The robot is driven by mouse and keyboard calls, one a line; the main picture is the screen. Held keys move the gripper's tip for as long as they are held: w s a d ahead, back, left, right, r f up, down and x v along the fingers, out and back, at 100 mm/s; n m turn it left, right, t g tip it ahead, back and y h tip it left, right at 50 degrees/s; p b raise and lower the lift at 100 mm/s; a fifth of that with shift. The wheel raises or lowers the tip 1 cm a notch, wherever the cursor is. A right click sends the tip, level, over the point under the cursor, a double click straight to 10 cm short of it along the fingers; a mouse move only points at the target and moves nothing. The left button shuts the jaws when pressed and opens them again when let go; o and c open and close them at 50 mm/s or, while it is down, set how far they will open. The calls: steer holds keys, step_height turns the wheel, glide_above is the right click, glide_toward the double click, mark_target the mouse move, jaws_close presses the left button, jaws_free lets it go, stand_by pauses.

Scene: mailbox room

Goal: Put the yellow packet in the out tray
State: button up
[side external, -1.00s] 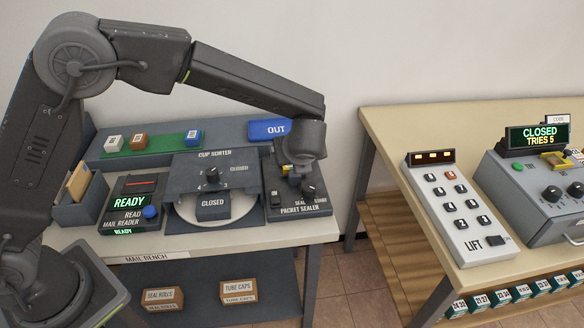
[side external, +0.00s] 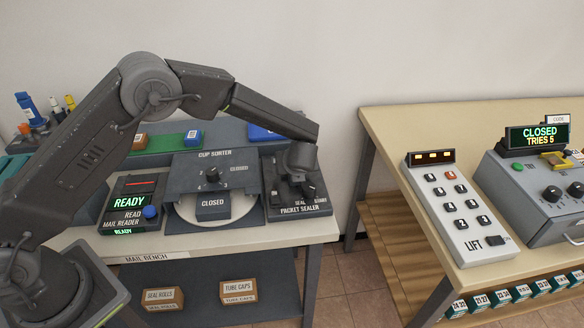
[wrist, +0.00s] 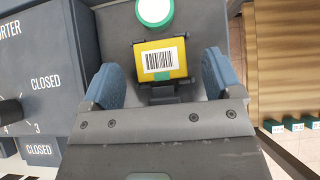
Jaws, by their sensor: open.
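The yellow packet (wrist: 150,54) shows in the wrist view with a white barcode label and a green patch at its lower edge. It sits at the packet sealer (side external: 296,208), between the fingers of my gripper (wrist: 160,78). The fingers are open, one on each side, with gaps to the packet. In the side external view my gripper (side external: 300,190) is low over the packet sealer, and it hides the packet. The blue out tray (side external: 262,133) is at the back of the mail bench, partly hidden behind my arm.
The cup sorter (side external: 213,170) stands left of the sealer, and the mail reader (side external: 132,205) further left shows READY. A round green-rimmed white part (wrist: 154,10) is beyond the packet. A second table (side external: 400,130) with a lift panel (side external: 448,205) stands right, across a gap.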

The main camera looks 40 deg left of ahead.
steer(key=shift+x, duration=0.9)
steer(key=shift+r, duration=0.1)
steer(key=c, duration=1.1)
steer(key=shift+r, duration=0.1)
